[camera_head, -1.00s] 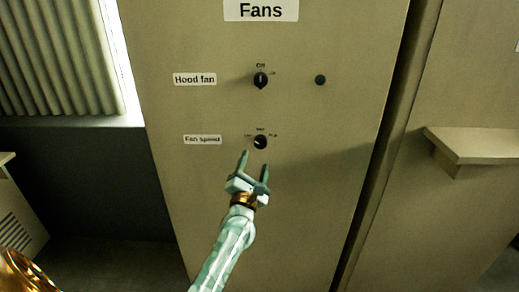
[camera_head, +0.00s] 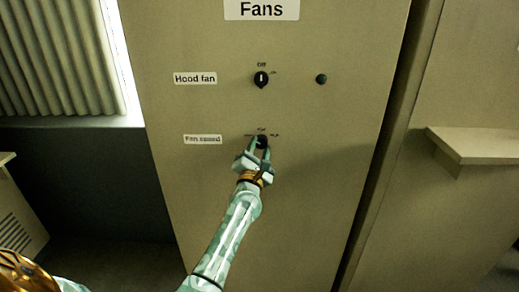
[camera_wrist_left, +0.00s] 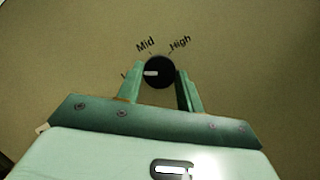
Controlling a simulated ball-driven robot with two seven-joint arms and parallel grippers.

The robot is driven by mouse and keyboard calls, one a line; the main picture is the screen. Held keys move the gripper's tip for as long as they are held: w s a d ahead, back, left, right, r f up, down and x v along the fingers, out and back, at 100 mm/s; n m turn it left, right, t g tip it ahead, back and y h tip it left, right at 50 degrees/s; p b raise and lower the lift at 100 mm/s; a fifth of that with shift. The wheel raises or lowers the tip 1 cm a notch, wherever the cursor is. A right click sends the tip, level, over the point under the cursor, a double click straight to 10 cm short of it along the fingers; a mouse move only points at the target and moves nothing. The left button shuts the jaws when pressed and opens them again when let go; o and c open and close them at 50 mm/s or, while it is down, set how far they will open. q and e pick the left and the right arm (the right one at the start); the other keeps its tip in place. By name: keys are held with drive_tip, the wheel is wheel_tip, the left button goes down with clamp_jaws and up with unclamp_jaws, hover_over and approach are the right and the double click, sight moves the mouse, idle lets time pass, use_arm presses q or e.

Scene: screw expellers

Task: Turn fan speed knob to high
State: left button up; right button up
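The fan speed knob (camera_head: 262,142) is a small round black dial on the beige panel, beside its "Fan speed" label. In the left wrist view the knob (camera_wrist_left: 160,72) shows a white pointer mark turned left, toward a label mostly hidden behind a finger. "Mid" stands above it and "High" to the upper right. My left gripper (camera_head: 260,146) reaches the panel from below. In the wrist view its green fingers (camera_wrist_left: 159,75) stand close against both sides of the knob and appear shut on it. My right gripper is not in view.
Above is the hood fan knob (camera_head: 261,79), its white mark upright toward "Off". A small black button (camera_head: 321,79) sits to its right. A beige ledge (camera_head: 470,146) juts out at the right. The panel around the knobs is flat and clear.

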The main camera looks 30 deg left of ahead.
use_arm(q)
drive_tip(key=shift+r+m+h+p, duration=0.25)
drive_tip(key=shift+m+h+p, duration=0.15)
drive_tip(key=shift+m+p, duration=0.65)
drive_tip(key=m+h+p, duration=0.1)
drive_tip(key=m+p, duration=0.2)
drive_tip(key=m+g+h+p, duration=0.1)
drive_tip(key=m+p, duration=0.2)
drive_tip(key=p, duration=0.1)
drive_tip(key=m+g+h+p, duration=0.1)
drive_tip(key=m+p, duration=0.3)
drive_tip(key=shift+s+a+r, duration=0.15)
drive_tip(key=shift+r, duration=0.25)
drive_tip(key=m+g+p, duration=0.1)
drive_tip(key=m+p, duration=0.2)
drive_tip(key=p, duration=0.1)
drive_tip(key=m+g+p, duration=0.1)
drive_tip(key=m+p, duration=0.3)
drive_tip(key=p, duration=0.1)
drive_tip(key=shift+r+g, duration=0.2)
drive_tip(key=shift+g, duration=0.2)
drive_tip(key=m+p, duration=0.1)
drive_tip(key=m+g+p, duration=0.1)
drive_tip(key=shift+d+m+y+p, duration=0.2)
drive_tip(key=shift+m+y+p, duration=0.05)
drive_tip(key=shift+y+p, duration=0.15)
drive_tip(key=shift+f+m+g+y+p, duration=0.1)
drive_tip(key=shift+m+g+y+p, duration=0.25)
drive_tip(key=shift+m, duration=0.45)
drive_tip(key=o, duration=1)
